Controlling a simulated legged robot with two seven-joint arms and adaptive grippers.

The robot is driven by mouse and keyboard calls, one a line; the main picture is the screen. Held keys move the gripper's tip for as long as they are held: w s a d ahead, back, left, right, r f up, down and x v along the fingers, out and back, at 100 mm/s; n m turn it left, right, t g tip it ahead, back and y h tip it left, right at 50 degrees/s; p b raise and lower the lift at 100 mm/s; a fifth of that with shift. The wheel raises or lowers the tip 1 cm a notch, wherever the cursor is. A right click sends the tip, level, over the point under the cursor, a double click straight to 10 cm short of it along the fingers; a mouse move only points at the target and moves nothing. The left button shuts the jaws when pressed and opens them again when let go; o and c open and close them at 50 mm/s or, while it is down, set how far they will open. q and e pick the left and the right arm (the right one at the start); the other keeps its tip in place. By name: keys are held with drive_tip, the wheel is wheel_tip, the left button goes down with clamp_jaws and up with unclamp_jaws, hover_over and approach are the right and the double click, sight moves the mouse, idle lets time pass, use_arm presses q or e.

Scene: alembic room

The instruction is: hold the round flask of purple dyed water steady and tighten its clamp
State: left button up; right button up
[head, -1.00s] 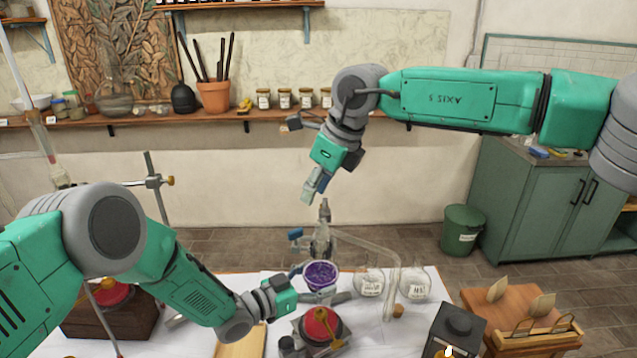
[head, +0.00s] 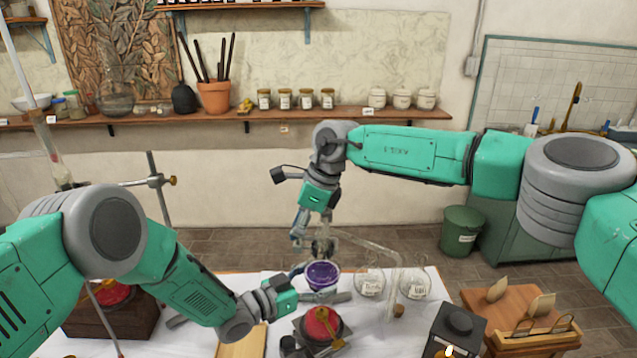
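The round flask of purple dyed water (head: 322,274) stands at the table's middle, its purple contents seen from above. My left gripper (head: 318,284) reaches it from the left, one finger along each side, and looks shut on it. Its contact points are partly hidden. The metal clamp (head: 322,246) is just above and behind the flask, mostly covered by my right gripper. My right gripper (head: 312,234) points down at the clamp with its fingers apart. The clamp's blue screw end is hard to tell from the fingers, and I see no clear grip on it.
Two clear labelled flasks (head: 416,284) and glass tubing (head: 372,246) are close on the right. A black box (head: 455,330) and wooden racks (head: 520,320) lie front right. A metal stand (head: 157,181) rises at left.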

use_arm(q)
drive_tip(key=shift+w+d, duration=0.1)
drive_tip(key=shift+d, duration=0.15)
use_arm(e)
drive_tip(key=v, duration=1)
drive_tip(key=shift+w+d, duration=0.15)
drive_tip(key=shift+d, duration=0.15)
use_arm(q)
drive_tip(key=shift+a, duration=0.15)
use_arm(e)
drive_tip(key=shift+d+r, duration=0.1)
drive_tip(key=shift+r, duration=0.6)
use_arm(q)
drive_tip(key=o, duration=0.6)
